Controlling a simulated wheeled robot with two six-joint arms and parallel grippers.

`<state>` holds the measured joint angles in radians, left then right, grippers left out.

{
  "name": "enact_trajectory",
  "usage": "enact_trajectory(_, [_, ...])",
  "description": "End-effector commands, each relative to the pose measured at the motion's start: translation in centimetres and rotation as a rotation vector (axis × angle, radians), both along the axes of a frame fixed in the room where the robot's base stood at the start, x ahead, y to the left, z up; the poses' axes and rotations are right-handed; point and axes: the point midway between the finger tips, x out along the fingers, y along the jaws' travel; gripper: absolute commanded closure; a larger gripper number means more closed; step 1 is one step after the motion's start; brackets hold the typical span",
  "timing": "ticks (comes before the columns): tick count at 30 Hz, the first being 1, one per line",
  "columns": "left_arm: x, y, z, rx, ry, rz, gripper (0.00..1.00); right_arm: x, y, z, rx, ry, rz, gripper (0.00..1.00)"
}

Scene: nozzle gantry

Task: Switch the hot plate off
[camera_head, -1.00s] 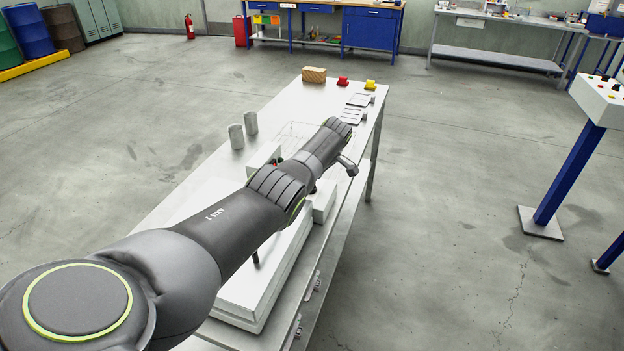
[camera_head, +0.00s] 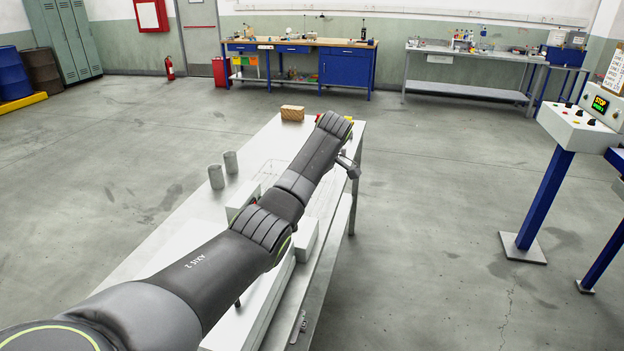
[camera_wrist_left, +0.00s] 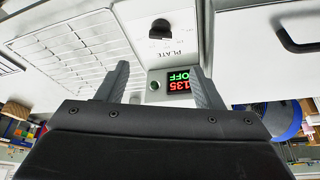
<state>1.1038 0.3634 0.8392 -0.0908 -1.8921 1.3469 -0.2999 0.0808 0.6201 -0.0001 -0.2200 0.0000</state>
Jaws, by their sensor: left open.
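In the left wrist view, the hot plate's white control panel (camera_wrist_left: 183,47) shows upside down, with the word PLATE. A black knob (camera_wrist_left: 160,28) sits on it, and a small display (camera_wrist_left: 179,80) shows green OFF and red digits that look like 135. A small round green light or button (camera_wrist_left: 154,86) is beside the display. My left gripper (camera_wrist_left: 159,70) is open and empty, its fingers on either side of the display in the picture. The knob is beyond the fingertips. In the head view my left arm reaches over the bench and hides much of this area. My right gripper is not in view.
A long white bench (camera_head: 180,225) carries two grey cylinders (camera_head: 223,170) and a wooden block (camera_head: 292,113). In the left wrist view a wire rack (camera_wrist_left: 75,55) lies beside the panel, and a dark handle (camera_wrist_left: 296,42) is at right. A console (camera_head: 590,125) stands right of the bench; floor between is clear.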

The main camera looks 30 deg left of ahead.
Motion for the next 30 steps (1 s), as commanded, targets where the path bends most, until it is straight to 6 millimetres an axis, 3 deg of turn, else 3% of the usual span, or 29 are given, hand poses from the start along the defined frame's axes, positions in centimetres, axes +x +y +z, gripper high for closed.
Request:
enact_trajectory(3, [0.0,-0.9,2.0,0.000,-0.004,-0.002,0.39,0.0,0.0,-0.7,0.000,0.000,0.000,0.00])
enact_trajectory(9, [-0.1,-1.6,3.9,0.000,-0.002,0.000,0.39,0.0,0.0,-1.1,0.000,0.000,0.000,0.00])
enact_trajectory(26, [-0.2,-1.7,4.2,0.000,0.000,0.000,0.39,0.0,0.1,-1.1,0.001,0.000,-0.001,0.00])
enact_trajectory(30, [-0.1,-1.7,5.6,0.000,-0.001,0.001,0.39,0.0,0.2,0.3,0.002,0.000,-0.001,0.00])
